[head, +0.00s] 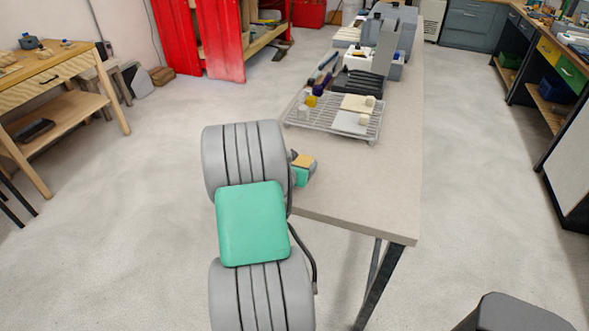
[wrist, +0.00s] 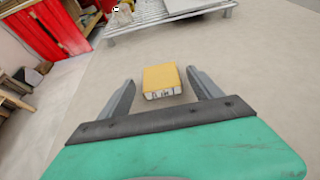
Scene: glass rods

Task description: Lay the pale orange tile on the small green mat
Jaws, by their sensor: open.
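The orange tile (wrist: 161,78) is a small thick block with a yellow-orange top and a whitish, dark-marked near side. It lies on the grey table, and it also shows in the head view (head: 304,159) just beyond my gripper. My gripper (wrist: 159,82) is open, with one finger on each side of the tile and a visible gap at both sides. In the head view my arm hides most of the gripper. I cannot make out the small green mat in either view; the green patch beside the tile in the head view looks like part of my gripper.
A wire rack (head: 318,119) stands farther along the table (head: 385,200), bearing a cream tile (head: 358,103), a white tile (head: 350,123) and small items. Grey equipment (head: 384,45) stands behind it. Bare tabletop lies right of the tile, up to the table's right edge.

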